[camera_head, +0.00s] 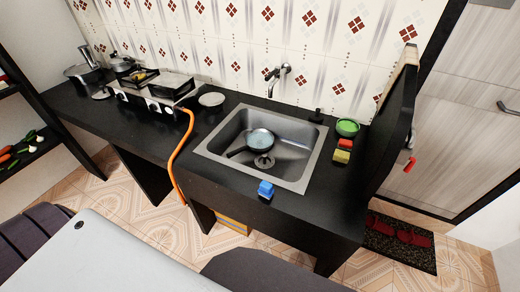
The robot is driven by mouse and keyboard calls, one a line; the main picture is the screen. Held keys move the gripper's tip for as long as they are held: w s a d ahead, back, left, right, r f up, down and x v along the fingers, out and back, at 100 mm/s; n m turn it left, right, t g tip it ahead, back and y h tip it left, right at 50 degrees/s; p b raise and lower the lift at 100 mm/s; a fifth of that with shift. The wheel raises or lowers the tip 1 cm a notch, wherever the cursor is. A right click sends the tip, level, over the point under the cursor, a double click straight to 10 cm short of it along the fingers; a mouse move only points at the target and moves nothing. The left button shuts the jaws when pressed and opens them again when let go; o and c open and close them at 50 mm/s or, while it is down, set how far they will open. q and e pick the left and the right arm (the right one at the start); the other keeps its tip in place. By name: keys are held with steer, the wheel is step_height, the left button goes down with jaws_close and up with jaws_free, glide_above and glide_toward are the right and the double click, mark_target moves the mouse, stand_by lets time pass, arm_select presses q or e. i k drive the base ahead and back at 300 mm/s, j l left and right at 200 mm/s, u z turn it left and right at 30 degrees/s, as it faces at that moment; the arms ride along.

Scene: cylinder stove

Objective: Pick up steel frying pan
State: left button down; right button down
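A small steel-looking frying pan (260,140) sits inside the sink basin (285,165), over the drain side, with its dark handle pointing to the lower left. Its inside looks light blue-grey. A pot (82,72) and other cookware stand at the far left of the counter by the stove; whether another frying pan is among them is too small to tell. Neither of my grippers is in view.
The black counter (215,150) holds a stove (150,103) with an orange hose (178,150), a white plate (211,100), a blue object (266,189), sponges (342,156) and a green bowl (347,127). A dark upright panel (395,125) bounds the right end.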

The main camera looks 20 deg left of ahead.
mark_target(258, 141)
steer(key=i+j, duration=0.1)
steer(key=j, duration=1.7)
